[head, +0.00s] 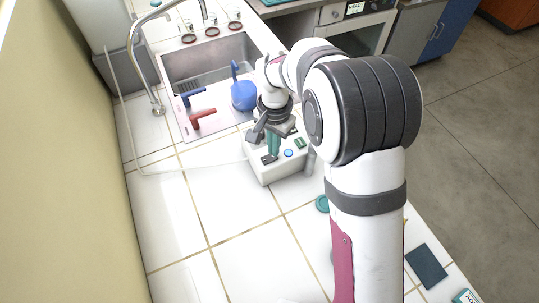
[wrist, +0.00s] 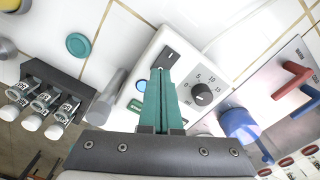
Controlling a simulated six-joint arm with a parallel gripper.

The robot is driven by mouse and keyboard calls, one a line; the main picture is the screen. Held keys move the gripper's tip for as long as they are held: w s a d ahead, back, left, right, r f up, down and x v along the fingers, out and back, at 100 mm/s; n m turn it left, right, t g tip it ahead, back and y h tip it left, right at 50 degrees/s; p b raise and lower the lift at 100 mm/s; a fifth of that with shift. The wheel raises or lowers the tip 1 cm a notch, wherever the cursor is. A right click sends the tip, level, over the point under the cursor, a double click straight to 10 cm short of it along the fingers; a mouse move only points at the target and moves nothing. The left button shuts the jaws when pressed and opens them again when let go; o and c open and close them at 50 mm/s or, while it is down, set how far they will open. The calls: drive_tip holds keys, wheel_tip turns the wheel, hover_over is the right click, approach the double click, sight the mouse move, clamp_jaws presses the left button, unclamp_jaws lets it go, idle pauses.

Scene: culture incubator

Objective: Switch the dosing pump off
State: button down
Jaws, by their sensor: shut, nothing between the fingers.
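The dosing pump is a white box (head: 284,173) on the tiled counter, just in front of the sink. In the wrist view its top (wrist: 205,68) has a black dial (wrist: 201,94) with numbers around it, a dark rocker switch (wrist: 168,56), a round blue button (wrist: 141,85) and a green panel (wrist: 136,106). My gripper (wrist: 160,72) points down over the pump with its teal fingers together and empty. The fingertips are close to the rocker switch; I cannot tell if they touch it. It also shows in the head view (head: 273,153). The switch's position is unclear.
A sink (head: 205,58) with a tap (head: 157,95), a blue jug (head: 244,95) and red (head: 203,118) and blue (head: 193,97) handles lie behind the pump. In the wrist view, a dark vial rack (wrist: 60,80) and a teal disc (wrist: 78,45) are at left. The left counter is mostly clear.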

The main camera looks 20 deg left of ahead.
drive_tip(key=shift+f, duration=0.55)
drive_tip(key=shift+r, duration=3.5)
drive_tip(key=s+d+r+m+y, duration=0.1)
drive_tip(key=s+d+r, duration=0.3)
drive_tip(key=s+d, duration=0.3)
drive_tip(key=s+d+r+m, duration=0.1)
drive_tip(key=s+d+r, duration=0.4)
drive_tip(key=d, duration=0.4)
drive_tip(key=s+d+f, duration=0.1)
drive_tip(key=s+d, duration=0.1)
drive_tip(key=s, duration=0.3)
drive_tip(key=s+d+f, duration=0.1)
drive_tip(key=s+f, duration=0.1)
drive_tip(key=s, duration=0.4)
drive_tip(key=shift+s+d+f+m+y, duration=0.2)
drive_tip(key=shift+d+f+m+y, duration=0.1)
drive_tip(key=shift+d+y, duration=0.1)
